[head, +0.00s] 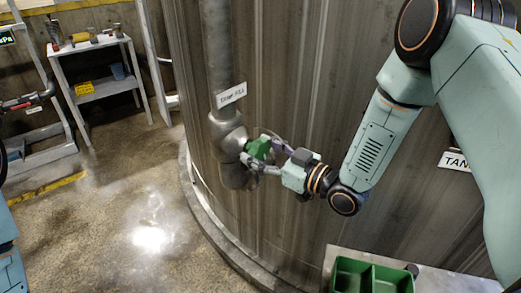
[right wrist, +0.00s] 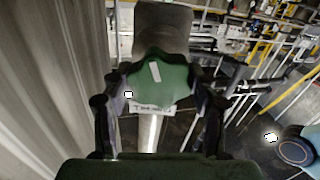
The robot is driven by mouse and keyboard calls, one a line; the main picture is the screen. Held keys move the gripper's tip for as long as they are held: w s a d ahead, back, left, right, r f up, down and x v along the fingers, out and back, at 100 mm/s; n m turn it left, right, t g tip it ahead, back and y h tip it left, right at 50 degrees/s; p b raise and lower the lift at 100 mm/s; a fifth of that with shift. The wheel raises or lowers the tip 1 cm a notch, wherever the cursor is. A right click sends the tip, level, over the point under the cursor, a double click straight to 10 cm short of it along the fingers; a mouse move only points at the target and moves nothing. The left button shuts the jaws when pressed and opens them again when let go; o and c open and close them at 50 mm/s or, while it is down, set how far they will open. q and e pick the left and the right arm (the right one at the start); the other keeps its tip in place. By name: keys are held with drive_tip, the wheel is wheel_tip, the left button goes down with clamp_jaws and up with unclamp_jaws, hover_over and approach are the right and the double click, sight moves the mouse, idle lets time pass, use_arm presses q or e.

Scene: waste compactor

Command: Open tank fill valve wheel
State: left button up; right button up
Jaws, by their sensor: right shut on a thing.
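The green valve wheel (head: 259,147) sits on the grey valve body (head: 228,135) of a vertical pipe against the tank (head: 290,70). My right gripper (head: 262,158) is at the wheel, shut on it. In the right wrist view, the wheel (right wrist: 162,85) with a pale mark on it lies between the two dark fingers, one on each side. A white label (head: 231,95) hangs on the pipe above the valve; its text is hard to read. My left gripper is not in view; only a bit of my left arm shows at the left edge.
A green two-part bin (head: 370,262) stands on a surface at the bottom right. A grey shelf cart (head: 97,86) with items stands at the upper left beside ladder-like rails. A round curb (head: 228,255) rings the tank's foot. The floor (head: 130,190) left of the tank is clear.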

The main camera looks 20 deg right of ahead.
drive_tip(key=n, duration=0.7)
drive_tip(key=shift+f, duration=0.1)
drive_tip(key=n, duration=0.6)
drive_tip(key=shift+s+a+n, duration=0.1)
drive_tip(key=shift+n, duration=0.2)
drive_tip(key=shift+f, duration=0.1)
drive_tip(key=o, duration=1.2)
drive_tip(key=shift+c, duration=0.2)
drive_tip(key=v, duration=0.6)
drive_tip(key=shift+v, duration=0.75)
